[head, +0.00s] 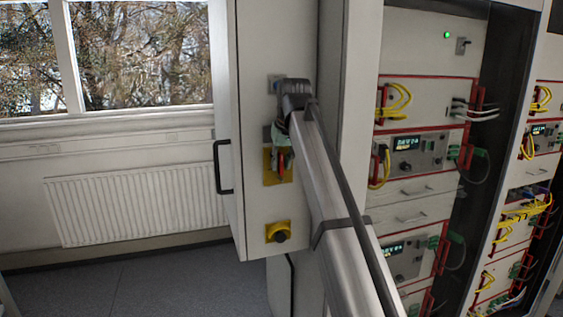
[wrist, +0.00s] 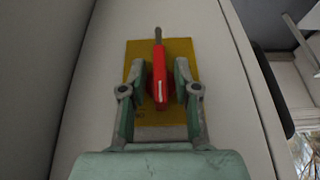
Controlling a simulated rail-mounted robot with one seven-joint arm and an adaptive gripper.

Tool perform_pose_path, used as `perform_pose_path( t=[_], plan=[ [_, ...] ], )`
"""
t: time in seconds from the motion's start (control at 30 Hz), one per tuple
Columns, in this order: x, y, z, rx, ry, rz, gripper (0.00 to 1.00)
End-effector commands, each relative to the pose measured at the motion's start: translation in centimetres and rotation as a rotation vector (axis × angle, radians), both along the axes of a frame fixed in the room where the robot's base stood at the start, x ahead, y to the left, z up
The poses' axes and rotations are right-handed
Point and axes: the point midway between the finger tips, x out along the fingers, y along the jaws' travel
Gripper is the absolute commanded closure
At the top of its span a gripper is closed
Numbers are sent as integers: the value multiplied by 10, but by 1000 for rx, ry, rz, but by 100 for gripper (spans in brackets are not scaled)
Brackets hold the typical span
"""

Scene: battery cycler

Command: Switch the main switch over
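The main switch has a red handle (wrist: 158,75) on a yellow plate (wrist: 136,55). In the head view, the red handle (head: 282,162) shows on its yellow plate (head: 268,166), on the narrow side of the grey cabinet. My gripper (wrist: 160,72) is open, with one finger on each side of the handle and a visible gap on both sides. A grey shaft sticks out beyond the handle's far end in the wrist view. In the head view, my gripper (head: 285,138) is partly hidden by my arm.
A yellow box with a dark knob (head: 279,236) sits below the switch. A black door handle (head: 222,167) stands out at the cabinet's left edge. Racks with cables (head: 430,150) are at right. A radiator (head: 135,205) and window are behind at left.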

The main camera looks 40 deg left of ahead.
Motion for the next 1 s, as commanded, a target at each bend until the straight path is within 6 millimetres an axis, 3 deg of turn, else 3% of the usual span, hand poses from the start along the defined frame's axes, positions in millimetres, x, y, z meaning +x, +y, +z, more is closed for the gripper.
perform_pose_path(
  t=[0.3,0.47,1.0],
  plan=[
    [0,0,1,1,-1,1,61],
    [-2,-3,12,0,-2,1,61],
    [-20,-33,97,1,-1,1,61]
  ],
)
